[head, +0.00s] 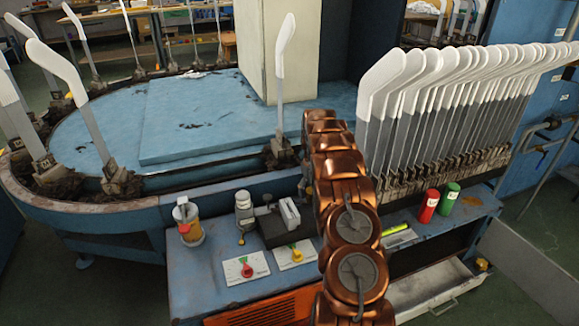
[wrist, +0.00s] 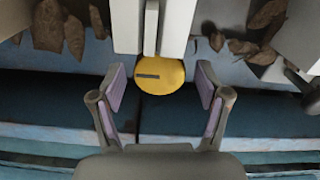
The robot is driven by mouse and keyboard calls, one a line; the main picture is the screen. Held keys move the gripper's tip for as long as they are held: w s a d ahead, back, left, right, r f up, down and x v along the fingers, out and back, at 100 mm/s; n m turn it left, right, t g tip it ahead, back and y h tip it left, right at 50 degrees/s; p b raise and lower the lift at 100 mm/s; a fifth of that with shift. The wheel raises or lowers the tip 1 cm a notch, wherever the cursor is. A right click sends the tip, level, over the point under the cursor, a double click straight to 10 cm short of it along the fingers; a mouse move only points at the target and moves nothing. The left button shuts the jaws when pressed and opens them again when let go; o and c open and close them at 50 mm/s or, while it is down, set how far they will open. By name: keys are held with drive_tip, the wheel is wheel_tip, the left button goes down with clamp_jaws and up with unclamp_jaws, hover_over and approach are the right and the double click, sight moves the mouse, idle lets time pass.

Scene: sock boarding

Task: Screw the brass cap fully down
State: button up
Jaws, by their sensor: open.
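The brass cap (wrist: 163,76) is a round yellow disc with a dark slot across its face, in the middle of the wrist view. It sits at the end of a pale grey upright holder. My gripper (wrist: 160,88) is open, with its two purple-lined fingers to the left and right of the cap. Clear gaps show between each finger and the cap, so neither visibly touches it. In the head view, my copper-coloured arm reaches toward the blue machine and hides the cap and most of the gripper.
White-topped sock boards (head: 282,50) stand around the machine, with a dense row (head: 455,100) at right. A bench (head: 215,268) in front carries a red cylinder (head: 429,206), a green cylinder (head: 448,198) and two dial plates (head: 245,268). Brown scraps (wrist: 48,27) lie beside the holder.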

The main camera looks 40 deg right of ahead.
sight(309, 191)
drive_tip(key=shift+a+n+b, duration=0.1)
drive_tip(key=shift+n+b, duration=1.05)
drive_tip(key=shift+n, duration=2.05)
drive_tip(key=r, duration=0.3)
drive_tip(key=r+p, duration=0.1)
drive_tip(key=r, duration=0.2)
drive_tip(key=a+r, duration=0.1)
drive_tip(key=r, duration=0.2)
drive_tip(key=shift+s+r, duration=0.1)
drive_tip(key=shift+r, duration=0.05)
drive_tip(key=s+a+r+m+g+p, duration=0.1)
drive_tip(key=s+a+r+p, duration=0.1)
drive_tip(key=s+a+r, duration=0.2)
drive_tip(key=s+a+r+m+h+p, duration=0.1)
drive_tip(key=s+a+r, duration=0.3)
drive_tip(key=a+r, duration=0.6)
drive_tip(key=shift+a+r+m+g+p, duration=0.2)
drive_tip(key=shift+a+m+g+p, duration=0.25)
drive_tip(key=shift+a+m, duration=0.4)
